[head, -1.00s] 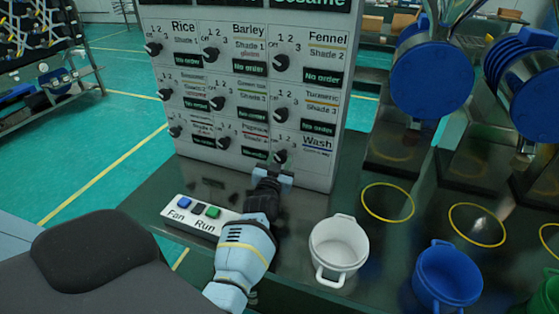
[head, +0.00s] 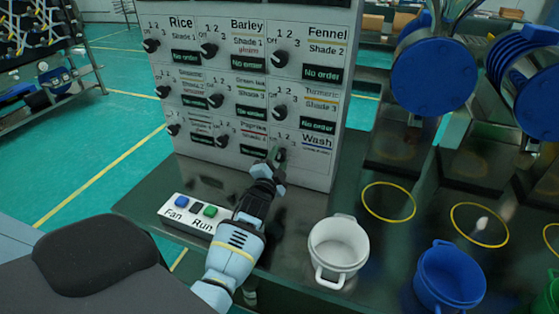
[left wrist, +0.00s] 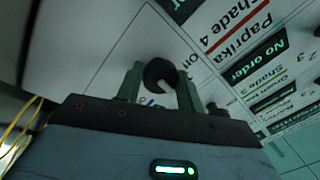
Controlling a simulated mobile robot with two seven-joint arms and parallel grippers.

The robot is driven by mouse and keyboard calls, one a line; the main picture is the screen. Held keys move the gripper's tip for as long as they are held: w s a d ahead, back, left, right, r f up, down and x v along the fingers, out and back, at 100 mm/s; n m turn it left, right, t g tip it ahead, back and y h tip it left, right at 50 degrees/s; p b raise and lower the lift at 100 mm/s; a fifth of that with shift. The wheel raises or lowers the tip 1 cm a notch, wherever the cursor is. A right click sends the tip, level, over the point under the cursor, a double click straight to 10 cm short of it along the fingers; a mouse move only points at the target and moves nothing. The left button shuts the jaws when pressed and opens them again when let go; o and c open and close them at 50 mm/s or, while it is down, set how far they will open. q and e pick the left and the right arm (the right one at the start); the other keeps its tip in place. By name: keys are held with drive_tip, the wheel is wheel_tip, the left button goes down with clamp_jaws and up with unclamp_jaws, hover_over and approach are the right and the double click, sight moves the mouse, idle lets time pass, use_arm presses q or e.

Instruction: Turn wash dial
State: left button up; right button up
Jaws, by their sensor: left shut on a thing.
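The wash dial (head: 282,154) is a small black knob at the lower right of the grey control panel, left of the label "Wash". My left gripper (head: 276,156) reaches it from below and is shut on it. In the left wrist view the dial (left wrist: 160,74) sits between the two greenish fingers (left wrist: 160,88), one on each side. The fingers partly hide the dial in the head view, so its exact setting is hard to read. My right gripper is not in view.
Several other dials, such as the paprika dial (head: 222,140), sit close by on the panel. A Fan/Run button box (head: 190,212) lies left of my arm. A white cup (head: 338,248) and a blue cup (head: 450,276) stand to the right on the dark table.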

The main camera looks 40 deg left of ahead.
use_arm(q)
drive_tip(key=shift+a+m, duration=0.1)
drive_tip(key=shift+m, duration=0.8)
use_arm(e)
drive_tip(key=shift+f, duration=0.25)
use_arm(q)
drive_tip(key=shift+m, duration=0.3)
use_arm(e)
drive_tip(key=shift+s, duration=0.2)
use_arm(q)
drive_tip(key=o, duration=0.9)
drive_tip(key=shift+o, duration=0.3)
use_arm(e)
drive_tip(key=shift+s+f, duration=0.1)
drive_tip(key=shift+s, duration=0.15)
use_arm(q)
drive_tip(key=shift+s, duration=0.1)
drive_tip(key=r+v, duration=0.1)
drive_tip(key=v, duration=0.6)
drive_tip(key=shift+s+f, duration=0.35)
drive_tip(key=shift+f, duration=0.2)
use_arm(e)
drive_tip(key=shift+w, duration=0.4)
